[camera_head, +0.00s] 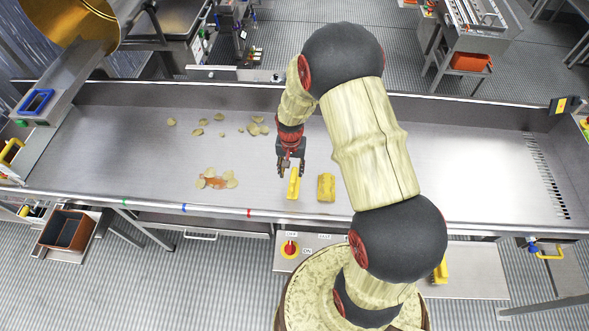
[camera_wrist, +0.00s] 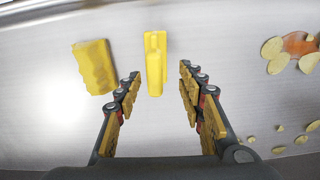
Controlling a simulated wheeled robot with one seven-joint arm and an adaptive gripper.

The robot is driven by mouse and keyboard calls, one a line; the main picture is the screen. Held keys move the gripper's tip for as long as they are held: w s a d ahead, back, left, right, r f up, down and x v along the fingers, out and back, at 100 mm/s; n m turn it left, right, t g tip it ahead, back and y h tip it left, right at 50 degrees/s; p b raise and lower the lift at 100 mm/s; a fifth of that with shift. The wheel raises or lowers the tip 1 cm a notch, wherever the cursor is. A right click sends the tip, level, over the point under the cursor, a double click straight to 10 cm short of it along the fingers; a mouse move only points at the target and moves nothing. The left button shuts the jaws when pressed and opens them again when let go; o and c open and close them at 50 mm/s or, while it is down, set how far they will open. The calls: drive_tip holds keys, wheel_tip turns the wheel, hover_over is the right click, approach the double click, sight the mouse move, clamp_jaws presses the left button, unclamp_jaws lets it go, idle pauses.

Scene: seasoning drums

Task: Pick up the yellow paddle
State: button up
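The yellow paddle (camera_head: 293,187) looks like the narrow yellow piece lying on the steel trough, near its front edge. In the wrist view this yellow paddle (camera_wrist: 155,62) lies lengthwise ahead of the gap between the fingers. My gripper (camera_head: 290,171) points down just behind it in the head view. In the wrist view my gripper (camera_wrist: 159,78) is open and empty, with one padded finger on each side of the paddle's line. I cannot tell its exact height above the paddle.
A wider yellow block (camera_head: 326,187) lies close to the right of the paddle. Several chips (camera_head: 255,128) and an orange-brown patch with chips (camera_head: 214,181) lie to the left. The trough's front rim (camera_head: 200,208) is near. The trough's right part (camera_head: 470,165) is bare.

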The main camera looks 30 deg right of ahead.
sight(292, 173)
drive_tip(key=shift+w+d+f, duration=0.3)
drive_tip(key=shift+w+f, duration=0.15)
drive_tip(key=shift+s+a+f, duration=0.1)
drive_tip(key=shift+s+f, duration=0.1)
drive_tip(key=shift+f, duration=0.3)
drive_tip(key=shift+s+a+f, duration=0.1)
drive_tip(key=shift+s+f, duration=0.05)
drive_tip(key=shift+f, duration=0.3)
drive_tip(key=shift+w+d+f, duration=0.1)
drive_tip(key=shift+d+f, duration=0.05)
drive_tip(key=shift+f, duration=0.15)
drive_tip(key=f, duration=0.4)
drive_tip(key=shift+s+d+f+p, duration=0.2)
drive_tip(key=shift+f+p, duration=0.15)
drive_tip(key=shift+p, duration=0.05)
drive_tip(key=shift+s, duration=0.1)
drive_tip(key=shift+c, duration=1)
drive_tip(key=c, duration=0.7)
clamp_jaws()
